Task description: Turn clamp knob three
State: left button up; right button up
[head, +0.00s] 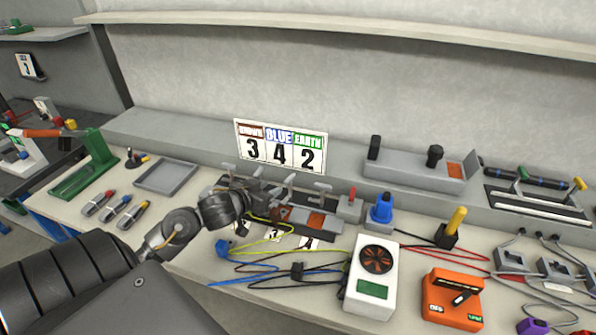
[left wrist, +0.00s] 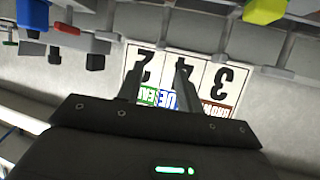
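A row of grey T-shaped clamp knobs stands on the terminal block at the middle of the bench; one knob (head: 289,179) is right of my gripper and another (head: 322,187) is further right. Small numbered tags (head: 273,235) lie in front of the block; which knob is number three is hard to read. My left gripper (head: 250,197) is at the left part of the block, close to the knobs, its tips partly hidden. In the left wrist view its two fingers (left wrist: 158,82) are apart, with grey knobs beyond them. My right gripper is out of view.
A card (head: 280,146) reading brown 3, blue 4, earth 2 stands behind the knobs. A white meter (head: 371,285), blue knob (head: 381,210) and orange device (head: 452,298) are to the right. Loose wires lie in front. A grey tray (head: 166,177) is at left.

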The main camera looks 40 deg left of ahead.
aim_at(289, 178)
pick_arm(q)
jog(key=x, duration=0.8)
jog(key=shift+w+a+r, duration=0.1)
jog(key=shift+w+r, duration=0.05)
jog(key=shift+w, duration=0.25)
jog(key=shift+x, duration=0.85)
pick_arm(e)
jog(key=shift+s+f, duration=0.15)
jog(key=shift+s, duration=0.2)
pick_arm(q)
grip_shut()
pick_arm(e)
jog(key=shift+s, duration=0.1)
